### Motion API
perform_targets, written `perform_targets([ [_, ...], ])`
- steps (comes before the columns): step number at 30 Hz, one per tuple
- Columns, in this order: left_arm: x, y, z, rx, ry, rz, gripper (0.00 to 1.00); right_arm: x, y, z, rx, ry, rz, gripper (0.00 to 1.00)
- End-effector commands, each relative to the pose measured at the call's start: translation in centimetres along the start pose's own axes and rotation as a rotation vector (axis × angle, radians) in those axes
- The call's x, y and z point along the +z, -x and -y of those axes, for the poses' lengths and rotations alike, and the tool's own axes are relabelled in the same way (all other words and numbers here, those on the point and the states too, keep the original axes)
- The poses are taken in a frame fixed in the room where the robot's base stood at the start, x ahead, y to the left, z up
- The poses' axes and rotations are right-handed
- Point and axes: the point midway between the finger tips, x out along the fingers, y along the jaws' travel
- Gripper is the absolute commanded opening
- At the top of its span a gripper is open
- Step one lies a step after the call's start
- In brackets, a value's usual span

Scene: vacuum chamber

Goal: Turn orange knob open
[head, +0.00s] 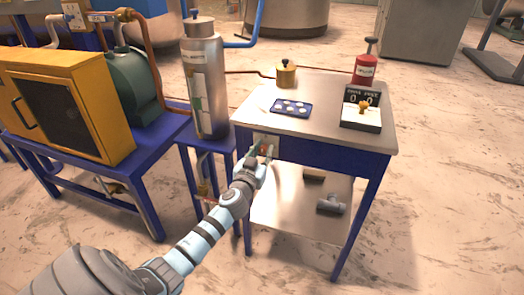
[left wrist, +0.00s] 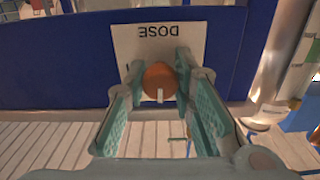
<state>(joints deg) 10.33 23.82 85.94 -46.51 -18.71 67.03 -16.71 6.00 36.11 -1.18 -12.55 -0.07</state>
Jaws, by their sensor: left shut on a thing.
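The orange knob (left wrist: 160,80) sits on a white plate (left wrist: 130,45) marked DOSE, which appears upside down in the left wrist view. A short white mark on the knob points to the bottom of that view. The plate (head: 266,138) is fixed to the blue front of the table in the head view. My left gripper (head: 265,151) reaches it from the front, and in the left wrist view its two fingers (left wrist: 161,82) are closed on either side of the knob. The knob is mostly hidden by the fingers in the head view. My right gripper is out of view.
On the table (head: 325,135) stand a blue tray (head: 291,108) with pale discs, a brass container (head: 286,75), a red canister (head: 365,68) and a digital scale (head: 361,112) bearing an orange item. A steel cylinder (head: 204,85) stands left. A grey fitting (head: 330,204) lies on the lower shelf.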

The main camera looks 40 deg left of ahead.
Motion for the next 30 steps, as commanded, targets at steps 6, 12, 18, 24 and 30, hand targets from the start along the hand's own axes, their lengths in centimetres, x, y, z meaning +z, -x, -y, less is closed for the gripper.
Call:
perform_targets([
  [6,0.1,0.0,0.05,-0.002,-0.106,0.002,0.0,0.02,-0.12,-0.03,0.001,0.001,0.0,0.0],
  [12,0.12,-0.01,0.01,-0.002,-0.267,0.002,0.0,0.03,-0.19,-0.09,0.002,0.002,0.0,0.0],
  [18,0.1,-0.01,-0.01,-0.001,-0.457,0.003,0.0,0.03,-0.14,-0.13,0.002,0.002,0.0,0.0],
  [24,0.09,-0.01,-0.01,-0.001,-0.648,0.003,0.0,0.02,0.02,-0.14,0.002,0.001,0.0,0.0],
  [30,0.11,-0.01,0.01,-0.001,-0.837,0.004,0.0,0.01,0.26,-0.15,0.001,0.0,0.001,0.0],
])
